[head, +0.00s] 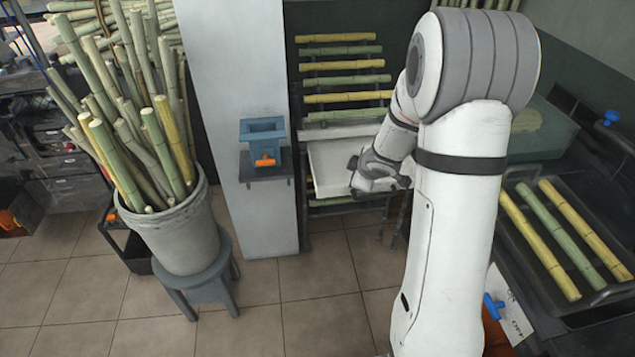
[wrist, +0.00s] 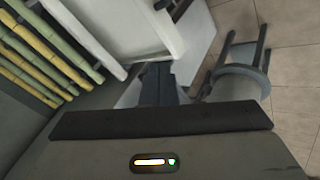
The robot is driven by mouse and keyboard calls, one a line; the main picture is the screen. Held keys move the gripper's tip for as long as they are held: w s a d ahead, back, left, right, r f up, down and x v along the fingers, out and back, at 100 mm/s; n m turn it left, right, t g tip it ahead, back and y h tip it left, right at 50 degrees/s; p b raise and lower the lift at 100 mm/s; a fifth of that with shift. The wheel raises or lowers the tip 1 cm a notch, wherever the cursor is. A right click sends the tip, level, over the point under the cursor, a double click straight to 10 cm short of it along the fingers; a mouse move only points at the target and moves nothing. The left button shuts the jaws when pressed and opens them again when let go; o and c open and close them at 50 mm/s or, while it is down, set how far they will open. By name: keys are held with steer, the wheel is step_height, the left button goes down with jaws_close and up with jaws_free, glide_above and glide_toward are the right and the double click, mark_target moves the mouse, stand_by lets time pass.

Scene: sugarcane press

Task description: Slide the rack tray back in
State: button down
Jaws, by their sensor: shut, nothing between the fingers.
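The white rack tray (head: 328,168) sticks out of the cane rack (head: 294,85) toward me, below the rows of cane, in the head view. My gripper (head: 358,181) is at the tray's front right part, and my wrist hides the tray's right side. In the wrist view the two dark fingers of my gripper (wrist: 160,84) are together with nothing held between them. Pale surfaces lie around the fingertips there. I cannot tell whether the fingers touch the tray.
A pale pillar (head: 232,110) with a blue holder (head: 262,128) stands left of the rack. A grey bucket of canes (head: 175,240) sits on a stool (head: 205,288). A cane tray (head: 600,297) lies at right. Tiled floor (head: 300,285) is open in front.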

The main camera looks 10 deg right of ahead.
mark_target(324, 196)
steer(key=shift+w+a+f+n+g+y, duration=0.3)
steer(key=shift+w+a+f+n+y, duration=0.35)
steer(key=shift+w+a+f, duration=1.4)
steer(key=shift+w+a+f+n+g+y, duration=0.3)
steer(key=shift+w+a+f+n+y, duration=0.35)
steer(key=shift+f, duration=2.65)
steer(key=shift+w+a+f+n+g+y, duration=0.45)
steer(key=shift+w+a+f, duration=0.9)
steer(key=shift+f, duration=1.35)
steer(key=shift+w+d+n, duration=0.25)
steer(key=shift+w+d, duration=0.05)
